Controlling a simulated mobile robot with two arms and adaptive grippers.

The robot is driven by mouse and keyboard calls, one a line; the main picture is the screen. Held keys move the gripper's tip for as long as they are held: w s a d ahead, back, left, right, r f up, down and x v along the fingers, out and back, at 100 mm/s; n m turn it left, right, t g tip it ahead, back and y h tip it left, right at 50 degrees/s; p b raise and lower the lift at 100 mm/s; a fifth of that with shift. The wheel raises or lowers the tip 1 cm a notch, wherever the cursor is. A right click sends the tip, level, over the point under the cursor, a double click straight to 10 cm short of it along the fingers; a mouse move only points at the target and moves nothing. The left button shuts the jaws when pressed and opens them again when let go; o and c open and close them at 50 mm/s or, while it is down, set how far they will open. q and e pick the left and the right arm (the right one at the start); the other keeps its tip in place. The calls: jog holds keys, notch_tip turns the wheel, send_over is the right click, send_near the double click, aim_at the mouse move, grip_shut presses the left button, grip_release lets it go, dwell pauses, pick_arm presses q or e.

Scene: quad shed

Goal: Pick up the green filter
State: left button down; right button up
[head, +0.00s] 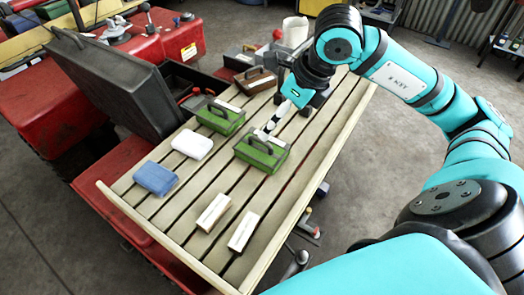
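Two green box-shaped items with dark handles lie on the slatted wooden bed; either fits the name green filter. The nearer green filter (262,156) is near the middle of the bed. The farther green filter (221,118) is up and to the left of it. My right gripper (269,127) reaches in from the upper right, with its fingertips at the far edge of the nearer green filter, close to its handle. Whether they touch it, and whether they are open or shut, is too small to tell. My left gripper is out of view.
On the wooden bed (185,215) are a blue block (154,178), a white block (192,144), two cream blocks (213,212) (243,232) and a brown handled box (255,80). A dark open lid (110,90) stands at the left by red machinery (45,105).

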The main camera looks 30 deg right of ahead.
jog(key=p, duration=0.1)
send_near(262, 146)
jog(key=x, duration=0.5)
jog(key=shift+w, duration=0.3)
jog(key=p+x, duration=0.1)
jog(key=x, duration=0.4)
jog(key=shift+s+p, duration=0.2)
jog(key=shift+p, duration=0.2)
jog(key=shift+w+f, duration=0.1)
jog(key=shift+f, duration=0.2)
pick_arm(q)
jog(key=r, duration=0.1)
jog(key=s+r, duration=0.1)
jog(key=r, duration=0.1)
pick_arm(e)
jog(key=shift+c, duration=0.4)
jog(key=c, duration=0.9)
